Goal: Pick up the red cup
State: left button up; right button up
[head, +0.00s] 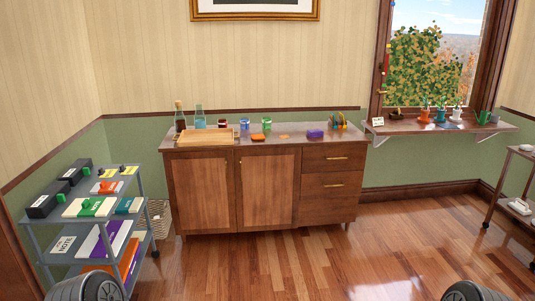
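A small red cup (222,123) stands upright at the back left of the top of the wooden sideboard (268,189). It is just behind the right part of a light wooden tray (206,138). A blue cup (244,123) and a green cup (267,124) stand in a row to its right. The sideboard is across the room from me, against the far wall. Neither of my grippers is in view.
Two bottles (180,117) stand left of the red cup. A grey cart (52,240) stands at left, a rack (500,195) at right. The wooden floor (310,255) between is clear.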

aim_at(222, 123)
jog(key=i, duration=3.5)
jog(key=z, duration=0.35)
